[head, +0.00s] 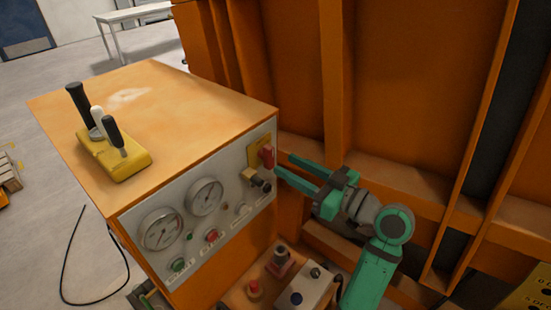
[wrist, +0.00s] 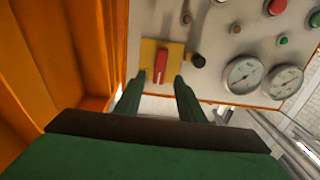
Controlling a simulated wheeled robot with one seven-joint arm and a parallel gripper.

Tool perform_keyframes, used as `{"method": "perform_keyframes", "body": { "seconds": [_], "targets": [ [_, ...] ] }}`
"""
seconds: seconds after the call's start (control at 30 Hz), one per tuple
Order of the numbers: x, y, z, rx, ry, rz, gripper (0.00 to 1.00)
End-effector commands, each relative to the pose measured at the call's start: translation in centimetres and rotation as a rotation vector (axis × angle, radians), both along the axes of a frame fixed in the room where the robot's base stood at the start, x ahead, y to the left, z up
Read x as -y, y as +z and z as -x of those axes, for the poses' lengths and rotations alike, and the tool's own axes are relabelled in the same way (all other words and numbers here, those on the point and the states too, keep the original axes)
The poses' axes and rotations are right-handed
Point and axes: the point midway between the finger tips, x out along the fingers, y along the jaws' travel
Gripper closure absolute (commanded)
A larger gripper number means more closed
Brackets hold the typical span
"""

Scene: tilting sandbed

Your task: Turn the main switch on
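The main switch is a red handle (head: 267,156) on a yellow plate (head: 254,152) at the right end of the grey control panel (head: 150,210). In the wrist view the red handle (wrist: 161,66) stands out from its yellow plate (wrist: 149,50), lengthwise up and down in the picture. My gripper (head: 282,166) is open, with green fingers pointing at the switch. In the wrist view the fingertips (wrist: 160,80) lie on either side of the red handle, with a gap to each side. I cannot tell how far they are from the plate.
A black knob (wrist: 198,60) sits close beside the right fingertip in the wrist view. Gauges (head: 161,231) and small buttons fill the rest of the panel. A lower box with a red button (head: 254,289) stands below. Orange framework (head: 400,90) rises behind my arm.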

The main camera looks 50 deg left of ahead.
Motion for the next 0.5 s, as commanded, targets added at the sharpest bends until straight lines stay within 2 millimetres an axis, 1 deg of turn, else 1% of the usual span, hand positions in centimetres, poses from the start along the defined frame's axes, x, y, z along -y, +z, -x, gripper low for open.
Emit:
{"method": "perform_keyframes", "body": {
  "seconds": [0.03, 0.1, 0.23, 0.33, 0.5],
  "targets": [
    [-1.0, 0.0, 0.2, 0.0, 0.005, 0.0, 0.64],
    [-2.1, 0.0, 0.3, -0.001, 0.002, 0.0, 0.64],
    [-3.8, 0.0, 0.4, -0.001, 0.001, 0.0, 0.64],
    [-4.7, 0.0, 0.5, -0.002, 0.001, 0.0, 0.64],
    [-5.3, 0.0, 0.6, -0.001, -0.001, 0.0, 0.64]
  ]
}}
